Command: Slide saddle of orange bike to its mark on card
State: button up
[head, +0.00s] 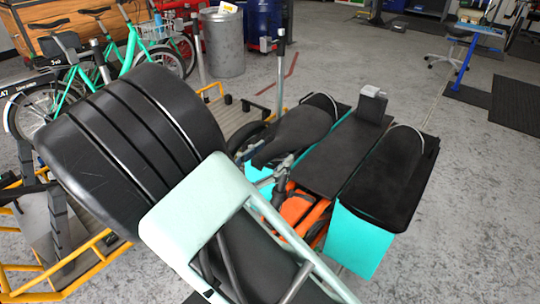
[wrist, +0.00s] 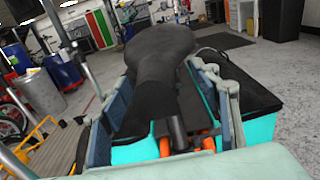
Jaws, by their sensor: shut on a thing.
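The orange bike's black saddle (head: 296,132) is beyond my arm in the head view, with its wide part away from me. In the wrist view the saddle (wrist: 158,48) lies straight ahead, its narrow nose towards the camera. My gripper (wrist: 160,72) has one blue-grey finger on each side of the narrow part and is shut on it. In the head view my gripper (head: 273,178) is partly hidden by my pale green arm link. The bike's orange frame (head: 298,210) shows below. I cannot make out the card or its mark.
Turquoise panniers (head: 358,240) with black tops flank a dark rack deck (head: 335,150), which has a small grey block (head: 372,104) at its far end. Green bikes (head: 120,55) and a yellow-railed cargo bike (head: 95,250) stand left. A metal bin (head: 223,45) stands behind.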

aim_at(274, 143)
jog(key=r+p, duration=0.1)
jog(key=w+r+p, duration=0.1)
jog(key=r, duration=0.1)
jog(key=d+r+p, duration=0.1)
jog(key=r+p, duration=0.1)
jog(key=shift+w+r, duration=0.1)
jog(key=shift+w, duration=0.1)
jog(key=o, duration=1.7)
jog(key=shift+d, duration=0.1)
jog(key=shift+f, duration=0.2)
jog(key=shift+s+a, duration=0.2)
jog(key=shift+a, duration=0.05)
jog(key=v, duration=1.1)
jog(key=shift+s+a, duration=0.15)
jog(key=shift+s, duration=0.05)
